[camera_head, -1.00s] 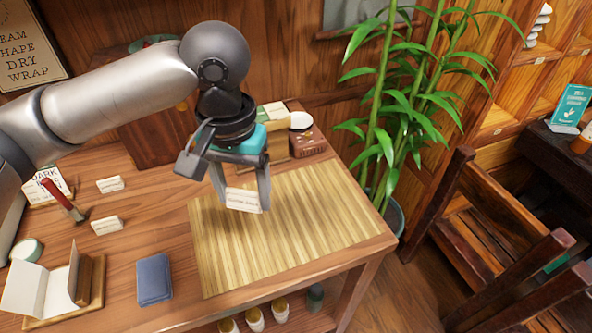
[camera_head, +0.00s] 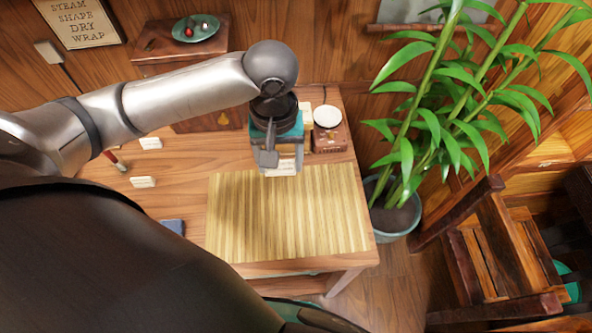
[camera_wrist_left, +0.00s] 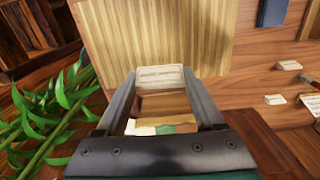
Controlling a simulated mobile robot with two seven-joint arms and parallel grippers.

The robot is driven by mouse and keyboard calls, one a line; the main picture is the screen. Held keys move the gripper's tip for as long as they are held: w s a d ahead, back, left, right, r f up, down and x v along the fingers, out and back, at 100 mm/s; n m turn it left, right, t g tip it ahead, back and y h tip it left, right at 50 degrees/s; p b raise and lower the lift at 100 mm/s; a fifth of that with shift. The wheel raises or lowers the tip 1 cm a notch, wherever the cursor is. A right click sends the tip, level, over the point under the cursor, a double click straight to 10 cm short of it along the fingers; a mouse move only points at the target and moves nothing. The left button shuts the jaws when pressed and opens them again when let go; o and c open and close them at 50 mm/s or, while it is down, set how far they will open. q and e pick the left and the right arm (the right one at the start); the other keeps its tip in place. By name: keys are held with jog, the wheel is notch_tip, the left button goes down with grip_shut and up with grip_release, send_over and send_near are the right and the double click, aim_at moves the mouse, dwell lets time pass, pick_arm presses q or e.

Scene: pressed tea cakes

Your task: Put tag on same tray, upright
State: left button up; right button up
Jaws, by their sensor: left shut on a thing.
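My left gripper (camera_head: 281,170) is shut on a small white tag (camera_head: 281,168) with a line of print. It holds the tag by its two ends near the back edge of the bamboo mat (camera_head: 340,215). In the left wrist view the tag (camera_wrist_left: 160,76) spans the gap between the fingertips (camera_wrist_left: 158,82), its print facing the camera. Past it, between the fingers, shows a wooden tray (camera_wrist_left: 165,103) with white and green items (camera_wrist_left: 150,130) at its near side. In the head view the gripper largely hides this tray. My right gripper is not in view.
A brown scale-like box (camera_head: 330,143) with a round white top stands right of the gripper. A potted bamboo (camera_head: 395,213) is beyond the table's right edge. The mat is bare.

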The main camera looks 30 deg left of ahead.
pick_arm(q)
jog(key=shift+w+r, duration=0.1)
jog(key=shift+f+n, duration=0.3)
jog(key=shift+f, duration=0.05)
jog(key=b, duration=0.3)
send_over(284, 210)
notch_tip(284, 210, down, 15)
jog(key=shift+r, duration=0.15)
jog(key=shift+f, duration=2.35)
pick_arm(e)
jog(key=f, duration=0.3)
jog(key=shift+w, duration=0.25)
pick_arm(q)
jog(key=o, duration=1.4)
jog(key=shift+f, duration=0.1)
